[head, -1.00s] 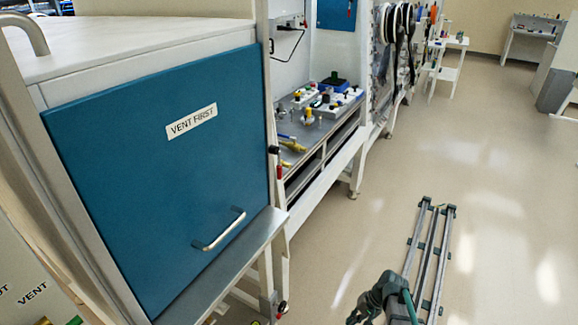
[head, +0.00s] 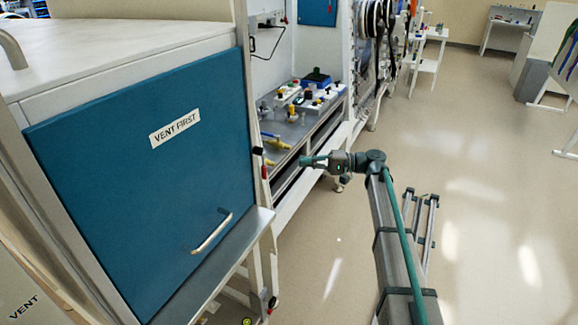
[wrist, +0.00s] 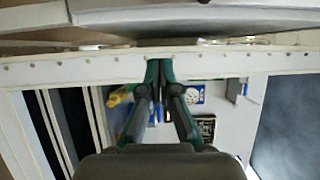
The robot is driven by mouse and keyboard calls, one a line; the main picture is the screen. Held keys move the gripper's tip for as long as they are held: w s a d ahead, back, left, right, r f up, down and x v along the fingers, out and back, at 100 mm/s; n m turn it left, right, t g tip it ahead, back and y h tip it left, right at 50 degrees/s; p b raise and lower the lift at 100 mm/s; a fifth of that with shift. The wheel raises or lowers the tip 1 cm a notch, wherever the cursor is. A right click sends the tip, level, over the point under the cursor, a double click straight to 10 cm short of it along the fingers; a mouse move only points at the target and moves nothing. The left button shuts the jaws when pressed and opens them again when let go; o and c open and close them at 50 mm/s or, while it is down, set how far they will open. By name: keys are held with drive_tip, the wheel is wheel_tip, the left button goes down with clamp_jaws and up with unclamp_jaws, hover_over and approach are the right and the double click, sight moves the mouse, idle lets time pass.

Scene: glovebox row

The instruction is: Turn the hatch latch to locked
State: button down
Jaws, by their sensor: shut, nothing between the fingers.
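The teal hatch (head: 150,190) is shut, with a "VENT FIRST" label (head: 175,131) and a metal handle (head: 212,231). A small part with a black knob (head: 258,151) and a red grip (head: 264,170) stands at its right edge. It looks like the latch, but I cannot tell its setting. My gripper (head: 303,161) is raised to the right of this part, pointing left towards it and apart from it in the picture. In the wrist view my gripper (wrist: 160,68) has its fingers together and empty. The latch is not clearly visible there.
A grey shelf (head: 255,232) juts out below the hatch. An open workbench (head: 284,133) with fittings and yellow-handled tools lies behind my gripper. A pale frame rail (wrist: 80,69) crosses the wrist view. The floor (head: 480,170) at the right is clear.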

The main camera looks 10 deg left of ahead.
sight(264, 166)
drive_tip(key=s+a+p, duration=0.4)
drive_tip(key=s+a, duration=0.2)
drive_tip(key=a, duration=0.3)
drive_tip(key=shift+a+p, duration=0.2)
drive_tip(key=shift+p, duration=0.1)
drive_tip(key=shift+f, duration=0.1)
